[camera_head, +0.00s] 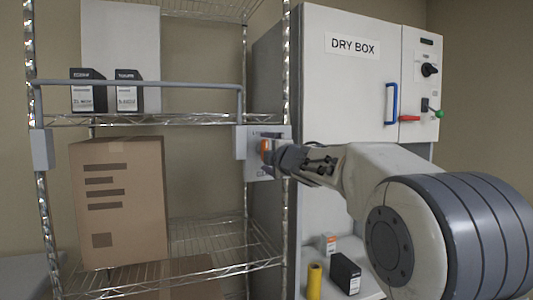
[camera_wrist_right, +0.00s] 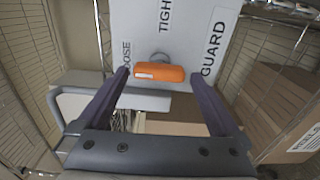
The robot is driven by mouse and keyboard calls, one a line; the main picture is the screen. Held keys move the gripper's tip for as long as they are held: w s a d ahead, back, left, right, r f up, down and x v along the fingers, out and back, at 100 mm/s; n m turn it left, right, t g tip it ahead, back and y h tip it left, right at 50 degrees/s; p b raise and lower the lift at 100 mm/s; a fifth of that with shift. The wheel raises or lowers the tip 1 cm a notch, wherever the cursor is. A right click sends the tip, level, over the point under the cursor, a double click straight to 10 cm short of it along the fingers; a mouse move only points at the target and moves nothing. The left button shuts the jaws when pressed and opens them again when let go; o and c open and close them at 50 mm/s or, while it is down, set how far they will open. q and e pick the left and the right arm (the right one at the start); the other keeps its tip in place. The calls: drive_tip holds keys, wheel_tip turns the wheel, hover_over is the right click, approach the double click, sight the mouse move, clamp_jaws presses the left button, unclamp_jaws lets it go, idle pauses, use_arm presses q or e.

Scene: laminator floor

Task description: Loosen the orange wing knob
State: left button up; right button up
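The orange wing knob (camera_wrist_right: 158,72) sits on a white label plate (camera_wrist_right: 185,25) with the words "TIGH…", "…OSE" and "GUARD", partly cut off or hidden. In the right wrist view the knob's bar lies crosswise. In the head view, a sliver of the knob (camera_head: 264,148) shows at the rack's right post. My right gripper (camera_head: 275,154) reaches it from the right. In the right wrist view its fingers (camera_wrist_right: 160,76) are open, one at each end of the knob, with small gaps. My left gripper is in neither view.
A grey guard bar (camera_head: 140,84) crosses the wire rack in front of two black boxes (camera_head: 105,92). A cardboard box (camera_head: 120,200) stands below. The dry box (camera_head: 340,80) is behind my right arm. A yellow cylinder (camera_head: 314,281) and a black box (camera_head: 345,273) stand low down.

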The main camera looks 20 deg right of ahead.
drive_tip(key=shift+s, duration=0.15)
drive_tip(key=s, duration=1)
drive_tip(key=shift+d+b, duration=0.2)
drive_tip(key=shift+b, duration=0.2)
drive_tip(key=shift+s, duration=0.1)
drive_tip(key=s+a+f+m+g, duration=0.3)
drive_tip(key=s+a+f, duration=0.15)
drive_tip(key=f, duration=0.45)
drive_tip(key=s+a+f+m+g, duration=0.3)
drive_tip(key=a+f, duration=0.3)
drive_tip(key=f, duration=0.2)
drive_tip(key=s+a+f+m+g, duration=0.3)
drive_tip(key=a+f, duration=0.2)
drive_tip(key=f, duration=0.4)
drive_tip(key=s+a+f+g, duration=0.1)
drive_tip(key=s+f+g, duration=0.2)
drive_tip(key=s, duration=0.4)
drive_tip(key=s+a+f+m+g, duration=0.1)
drive_tip(key=s+a+f+g, duration=0.1)
drive_tip(key=s+f, duration=0.3)
drive_tip(key=s+a+f+m+g, duration=0.1)
drive_tip(key=s+f+g, duration=0.3)
drive_tip(key=s, duration=0.7)
drive_tip(key=shift+s+a+f, duration=0.2)
drive_tip(key=shift+s+a, duration=0.05)
drive_tip(key=shift+a, duration=0.3)
